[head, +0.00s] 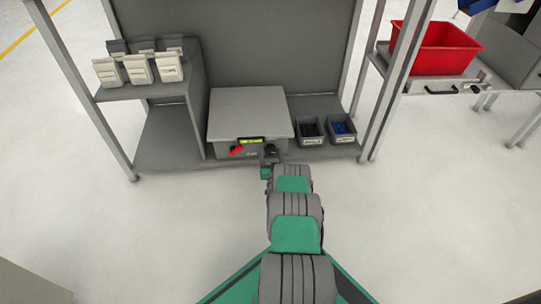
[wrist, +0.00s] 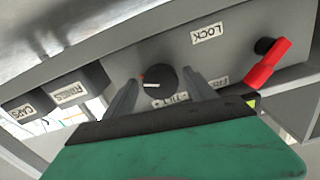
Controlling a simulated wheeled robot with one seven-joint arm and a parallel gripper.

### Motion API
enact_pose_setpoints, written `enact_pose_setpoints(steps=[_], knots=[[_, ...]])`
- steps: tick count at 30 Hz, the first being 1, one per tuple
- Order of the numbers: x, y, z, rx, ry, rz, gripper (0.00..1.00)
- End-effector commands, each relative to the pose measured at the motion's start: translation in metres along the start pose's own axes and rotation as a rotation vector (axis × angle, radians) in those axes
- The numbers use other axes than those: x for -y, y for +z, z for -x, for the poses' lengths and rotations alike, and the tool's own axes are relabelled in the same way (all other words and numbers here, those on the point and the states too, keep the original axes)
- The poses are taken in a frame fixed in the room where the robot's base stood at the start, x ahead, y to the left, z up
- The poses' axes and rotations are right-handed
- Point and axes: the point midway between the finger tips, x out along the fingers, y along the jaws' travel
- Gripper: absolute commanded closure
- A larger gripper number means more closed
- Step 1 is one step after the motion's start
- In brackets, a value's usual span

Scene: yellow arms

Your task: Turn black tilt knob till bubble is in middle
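The black tilt knob (wrist: 158,80), with a white pointer line, is on the front of the grey box (head: 249,108). In the wrist view my gripper (wrist: 161,82) is open, with one finger on each side of the knob. I see gaps between the fingers and the knob, and cannot tell how far the tips reach along it. In the head view my gripper (head: 271,157) is at the box's right front and mostly hides the knob (head: 271,149). The yellow-green level vial (head: 250,140) is on the box's front; its bubble is too small to make out.
A red lever (wrist: 268,66) beside the LOCK label (wrist: 208,34) is on the same panel. Two small labelled bins, one with dark parts (head: 310,130) and one with blue parts (head: 342,129), stand right of the box. A raised shelf (head: 145,90) is on the left.

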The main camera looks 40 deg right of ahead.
Motion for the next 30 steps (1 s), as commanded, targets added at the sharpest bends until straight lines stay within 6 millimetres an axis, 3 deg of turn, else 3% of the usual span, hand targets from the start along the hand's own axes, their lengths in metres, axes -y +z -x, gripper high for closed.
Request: enact_pose_setpoints(steps=[20, 30], knots=[[-0.0013, 0.0, 0.0, 0.0, 0.002, 0.0, 0.92], [-0.0015, -0.0003, -0.0002, 0.0, 0.001, 0.039, 0.93]])
